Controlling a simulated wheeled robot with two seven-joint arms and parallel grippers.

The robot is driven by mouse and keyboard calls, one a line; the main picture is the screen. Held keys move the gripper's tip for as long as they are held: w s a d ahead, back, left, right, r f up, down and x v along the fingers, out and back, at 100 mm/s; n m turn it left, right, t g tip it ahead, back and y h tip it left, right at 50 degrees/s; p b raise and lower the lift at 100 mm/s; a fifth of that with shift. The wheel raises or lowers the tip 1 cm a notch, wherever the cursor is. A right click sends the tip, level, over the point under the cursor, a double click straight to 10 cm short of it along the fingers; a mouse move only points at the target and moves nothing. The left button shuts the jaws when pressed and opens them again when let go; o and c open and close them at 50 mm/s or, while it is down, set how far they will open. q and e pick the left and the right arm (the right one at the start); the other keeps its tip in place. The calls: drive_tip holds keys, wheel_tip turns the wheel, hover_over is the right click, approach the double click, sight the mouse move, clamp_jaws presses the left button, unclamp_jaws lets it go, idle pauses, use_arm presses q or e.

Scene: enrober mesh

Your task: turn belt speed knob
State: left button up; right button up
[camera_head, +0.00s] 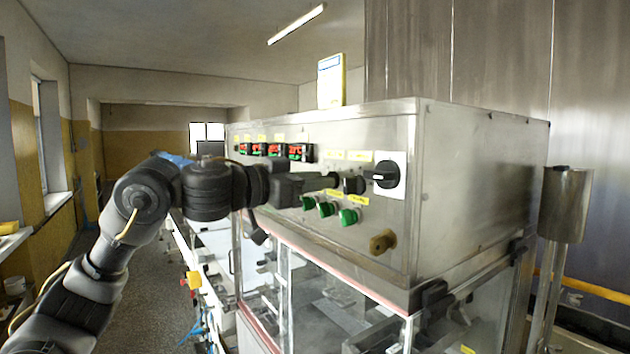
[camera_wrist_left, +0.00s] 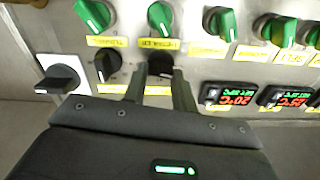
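My left gripper (camera_head: 331,180) reaches in from the left to the front of the steel control panel (camera_head: 402,235). In the left wrist view its two fingers (camera_wrist_left: 160,78) stand apart, with a small black knob (camera_wrist_left: 160,64) between their tips. I cannot tell whether they touch it. The head view hides this knob behind the gripper. A second black knob (camera_head: 354,184) sits just right of the fingertips; it also shows in the left wrist view (camera_wrist_left: 107,63). The yellow labels are too small to read surely, so I cannot tell which knob is belt speed.
A large black switch on a white plate (camera_head: 387,174) is right of the knobs. Green knobs (camera_head: 348,216) sit below, close to the gripper. Red-digit displays (camera_head: 300,152) are to the left. A brass-coloured fitting (camera_head: 382,242) sticks out lower right. Clear guards (camera_head: 310,290) are underneath.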

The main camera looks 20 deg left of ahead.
use_arm(q)
drive_tip(key=shift+c, duration=1.2)
drive_tip(key=shift+d, duration=0.15)
drive_tip(key=shift+c, duration=0.8)
drive_tip(key=shift+o, duration=0.2)
drive_tip(key=m+b, duration=0.2)
drive_tip(key=m, duration=0.3)
drive_tip(key=shift+s+f, duration=0.1)
drive_tip(key=shift+c, duration=0.2)
drive_tip(key=m+b, duration=0.1)
drive_tip(key=m, duration=0.5)
drive_tip(key=m+b, duration=0.2)
drive_tip(key=m, duration=0.4)
drive_tip(key=m+b, duration=0.1)
drive_tip(key=m, duration=0.5)
drive_tip(key=shift+f+m+b, duration=0.3)
drive_tip(key=shift+b, duration=0.05)
